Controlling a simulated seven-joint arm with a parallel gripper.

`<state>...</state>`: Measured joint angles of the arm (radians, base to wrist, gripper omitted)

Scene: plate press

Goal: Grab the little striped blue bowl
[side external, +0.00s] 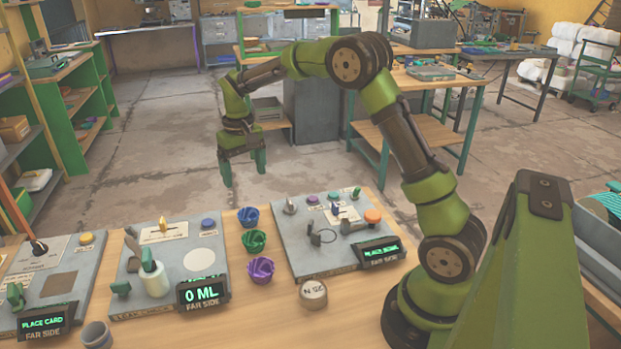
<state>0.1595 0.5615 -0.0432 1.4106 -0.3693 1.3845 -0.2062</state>
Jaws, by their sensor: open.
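The little blue bowl (249,216) stands on the wooden table at its far edge, between two grey panels. Dark bands on its side look like stripes. A green bowl (254,240) and a purple bowl (260,270) stand in a row in front of it, close together. My gripper (243,176) is open and empty, fingers pointing down. In the picture it is above the blue bowl and apart from it. How far beyond the table edge it hangs I cannot tell.
The left panel (128,268) holds a white cup, levers and a "0 ML" display. The right panel (300,255) has knobs and buttons. Bare table (250,320) shows in front of the purple bowl.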

